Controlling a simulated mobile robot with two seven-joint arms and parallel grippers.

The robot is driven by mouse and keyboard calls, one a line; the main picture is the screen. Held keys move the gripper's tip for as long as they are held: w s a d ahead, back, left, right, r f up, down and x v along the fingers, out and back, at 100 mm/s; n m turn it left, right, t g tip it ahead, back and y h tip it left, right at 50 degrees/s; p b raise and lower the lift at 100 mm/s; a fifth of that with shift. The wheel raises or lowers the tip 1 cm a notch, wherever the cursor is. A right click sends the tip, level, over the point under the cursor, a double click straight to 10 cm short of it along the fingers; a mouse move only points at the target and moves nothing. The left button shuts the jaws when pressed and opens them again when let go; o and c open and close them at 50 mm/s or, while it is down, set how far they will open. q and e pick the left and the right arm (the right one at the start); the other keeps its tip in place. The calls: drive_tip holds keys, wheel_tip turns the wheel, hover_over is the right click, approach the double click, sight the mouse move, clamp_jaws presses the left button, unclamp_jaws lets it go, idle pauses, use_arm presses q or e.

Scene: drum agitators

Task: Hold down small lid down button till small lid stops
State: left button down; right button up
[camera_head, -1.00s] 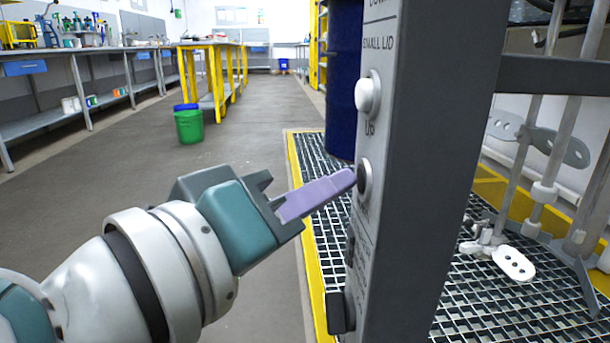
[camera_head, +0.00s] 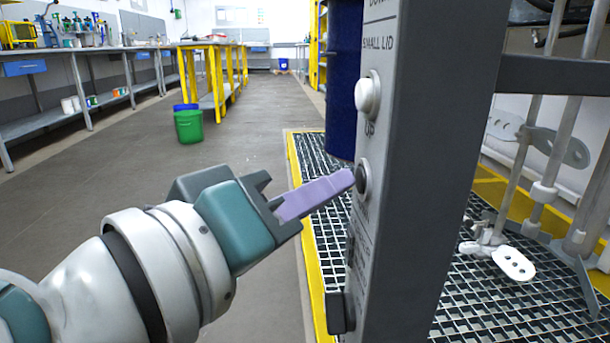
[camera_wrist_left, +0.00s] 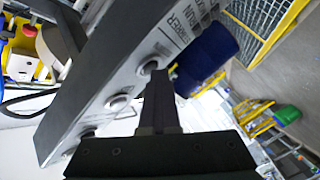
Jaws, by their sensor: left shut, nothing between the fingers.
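The grey control post (camera_head: 410,200) stands right of centre in the head view, with a "SMALL LID" label at its top. Below the label are a white button (camera_head: 367,96) marked "UP" and, lower, a dark button (camera_head: 363,178), the small lid down button. My left gripper (camera_head: 350,178) is shut and empty, its lilac fingers pointing right with the tips at the dark button, apparently touching it. In the left wrist view the shut fingers (camera_wrist_left: 160,85) reach the panel beside a round button (camera_wrist_left: 149,68). The small lid itself cannot be made out. My right gripper is not in view.
A dark blue drum (camera_head: 344,80) stands behind the post on a metal grating (camera_head: 325,215) with a yellow edge. Agitator shafts with paddles (camera_head: 514,263) are at the right. A green bin (camera_head: 188,126) and workbenches are farther back; the floor between is clear.

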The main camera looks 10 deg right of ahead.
use_arm(q)
drive_tip(key=shift+a, duration=0.9)
drive_tip(key=a, duration=0.5)
drive_tip(key=shift+b, duration=0.4)
